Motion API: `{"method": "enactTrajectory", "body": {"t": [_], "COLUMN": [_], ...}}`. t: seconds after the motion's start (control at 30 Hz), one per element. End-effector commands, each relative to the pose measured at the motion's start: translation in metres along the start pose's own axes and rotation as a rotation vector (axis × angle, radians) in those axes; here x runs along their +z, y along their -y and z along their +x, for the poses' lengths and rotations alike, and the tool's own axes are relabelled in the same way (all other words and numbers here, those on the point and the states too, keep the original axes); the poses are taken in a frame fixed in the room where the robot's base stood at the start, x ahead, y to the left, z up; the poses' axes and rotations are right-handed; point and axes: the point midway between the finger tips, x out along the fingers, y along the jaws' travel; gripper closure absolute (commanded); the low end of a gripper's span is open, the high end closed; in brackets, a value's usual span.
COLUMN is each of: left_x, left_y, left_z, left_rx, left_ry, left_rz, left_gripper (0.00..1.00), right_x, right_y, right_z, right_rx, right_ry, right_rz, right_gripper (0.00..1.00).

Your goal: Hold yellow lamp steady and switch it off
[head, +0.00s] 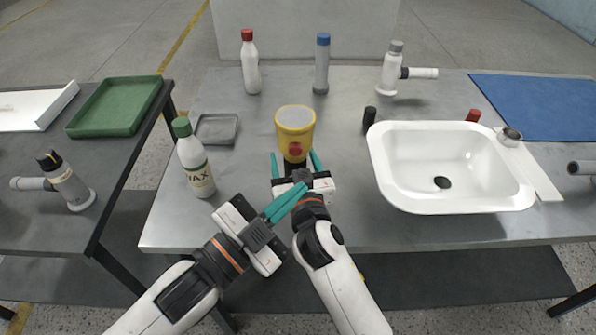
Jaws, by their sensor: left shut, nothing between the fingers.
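The yellow lamp (294,120) stands upright on the grey table, with a pale top and a red button (296,149) on the side facing me. My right gripper (293,156) is in front of the lamp, with its teal fingers apart on either side of the lamp's lower part. I cannot tell whether they touch it. My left gripper (299,188) is shut and empty, its fingertips just in front of the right gripper's body and short of the button. The lamp's base is partly hidden by my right gripper.
A white bottle with a green cap (196,160) and a grey tray (216,128) stand left of the lamp. A white basin (400,190) and a black cylinder (369,117) are to the right. Several bottles (250,65) stand behind.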

Motion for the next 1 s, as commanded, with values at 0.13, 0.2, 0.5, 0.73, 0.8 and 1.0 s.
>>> {"method": "enactTrajectory", "body": {"t": [0.13,0.2,0.5,0.73,0.8,1.0], "left_x": [0.0,0.0,0.0,0.0,0.0,0.0], "left_y": [0.0,0.0,0.0,0.0,0.0,0.0], "left_z": [0.0,0.0,0.0,0.0,0.0,0.0], "left_rx": [0.0,0.0,0.0,0.0,0.0,0.0], "left_ry": [0.0,0.0,0.0,0.0,0.0,0.0], "left_rz": [0.0,0.0,0.0,0.0,0.0,0.0], "left_gripper": [1.0,1.0,1.0,1.0,1.0,1.0], "right_x": [-0.001,-0.002,-0.002,-0.001,-0.001,-0.001], "right_y": [0.0,0.0,0.0,0.0,0.0,0.0], "right_z": [-0.021,-0.035,-0.095,-0.115,-0.117,-0.117], "right_rx": [0.001,0.0,0.0,-0.001,0.0,0.0], "right_ry": [-0.003,-0.004,-0.006,-0.003,-0.003,-0.002], "right_rz": [0.002,0.003,0.001,-0.001,-0.001,-0.001], "right_gripper": [0.34,0.34,0.34,0.34,0.34,0.34]}}
